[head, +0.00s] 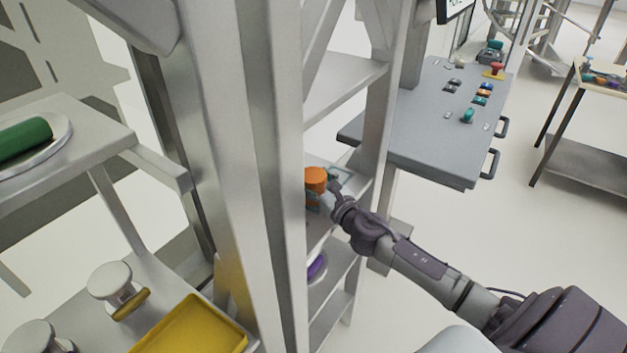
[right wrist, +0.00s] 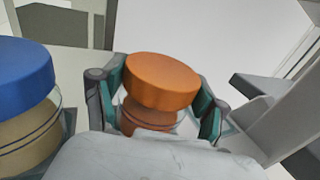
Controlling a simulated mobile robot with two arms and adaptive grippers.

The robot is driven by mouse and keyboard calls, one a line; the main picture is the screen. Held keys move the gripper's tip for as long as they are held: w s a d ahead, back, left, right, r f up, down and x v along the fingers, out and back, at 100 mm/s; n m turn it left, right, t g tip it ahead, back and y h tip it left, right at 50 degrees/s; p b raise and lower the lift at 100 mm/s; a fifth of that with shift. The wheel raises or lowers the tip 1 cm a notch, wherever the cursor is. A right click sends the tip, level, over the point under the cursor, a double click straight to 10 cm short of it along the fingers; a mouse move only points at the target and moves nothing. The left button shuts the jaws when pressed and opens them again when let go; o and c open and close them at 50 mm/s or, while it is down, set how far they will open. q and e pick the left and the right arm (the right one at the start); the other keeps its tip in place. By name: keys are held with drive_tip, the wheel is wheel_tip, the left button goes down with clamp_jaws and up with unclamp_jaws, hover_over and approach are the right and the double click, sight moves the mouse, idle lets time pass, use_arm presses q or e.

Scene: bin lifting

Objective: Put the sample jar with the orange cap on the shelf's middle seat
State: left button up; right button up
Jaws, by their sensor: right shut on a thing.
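The sample jar with the orange cap (head: 316,179) is at the shelf, partly hidden behind the shelf's metal post in the head view. In the right wrist view the orange-capped jar (right wrist: 161,82) stands between the teal finger pads. My right gripper (head: 331,190) is shut on it; the gripper also shows in the right wrist view (right wrist: 160,105). The shelf (head: 345,85) has several levels, and the jar is at one of them. Whether the jar's base touches the shelf, and the seat under it, are hidden. My left gripper is not in view.
A blue-capped jar (right wrist: 24,90) stands close left of the gripper in the right wrist view. A thick metal post (head: 275,170) stands in front of the shelf. A grey control panel (head: 435,115) is behind it to the right. A yellow tray (head: 190,325) lies at lower left.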

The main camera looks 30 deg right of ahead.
drive_tip(key=o, duration=1.8)
drive_tip(key=shift+s+r+b, duration=0.1)
drive_tip(key=shift+s+b, duration=1)
drive_tip(key=shift+s, duration=4.95)
